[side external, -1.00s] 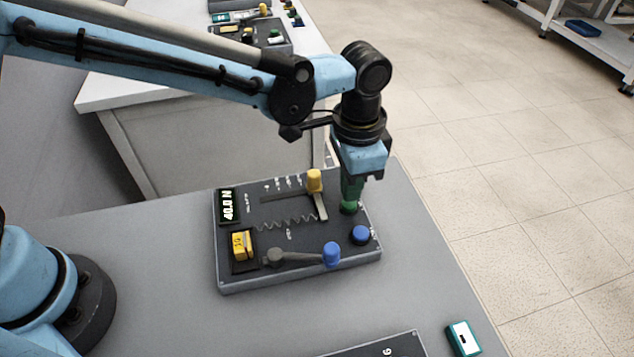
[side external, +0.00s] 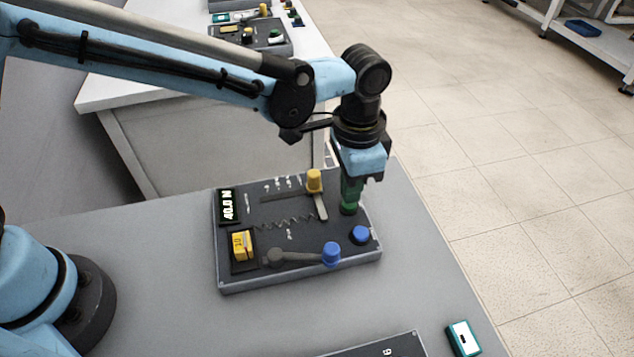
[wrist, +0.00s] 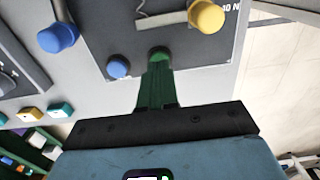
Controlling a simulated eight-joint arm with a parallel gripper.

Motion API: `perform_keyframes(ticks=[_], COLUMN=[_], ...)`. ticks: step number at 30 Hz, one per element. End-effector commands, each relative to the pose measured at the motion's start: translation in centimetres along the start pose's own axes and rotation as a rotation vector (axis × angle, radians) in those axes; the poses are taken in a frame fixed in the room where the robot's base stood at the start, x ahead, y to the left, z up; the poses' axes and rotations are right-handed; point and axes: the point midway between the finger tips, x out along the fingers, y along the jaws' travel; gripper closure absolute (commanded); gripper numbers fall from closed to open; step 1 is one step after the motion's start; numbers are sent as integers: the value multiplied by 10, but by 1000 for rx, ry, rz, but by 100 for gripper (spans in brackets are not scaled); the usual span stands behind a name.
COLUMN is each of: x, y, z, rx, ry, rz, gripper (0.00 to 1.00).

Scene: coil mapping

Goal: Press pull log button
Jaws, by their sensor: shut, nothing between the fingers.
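The dark control panel box (side external: 300,277) lies on the grey table. A round green button (side external: 348,209) sits on its right side, and its top edge also shows in the wrist view (wrist: 158,53). My gripper (side external: 350,202) points straight down with its green fingers shut and empty. The fingertips are right at the green button and partly hide it; I cannot tell whether it is pushed in. A round blue button (side external: 361,234) sits nearer the panel's front right corner, apart from the fingers. It also shows in the wrist view (wrist: 118,67). The button labels are too small to read.
A teal-edged white box (side external: 464,338) and another dark panel (side external: 385,346) lie toward the front.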

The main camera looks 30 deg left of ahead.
Motion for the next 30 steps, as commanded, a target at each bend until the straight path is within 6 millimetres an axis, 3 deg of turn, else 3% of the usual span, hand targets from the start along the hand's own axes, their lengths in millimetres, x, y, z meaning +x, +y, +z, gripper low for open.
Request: perform_keyframes(ticks=[16, 30], x=[15, 16], y=[0, 0], z=[0, 0], rx=[0, 0], ry=[0, 0], rz=[0, 0], gripper=[100, 100])
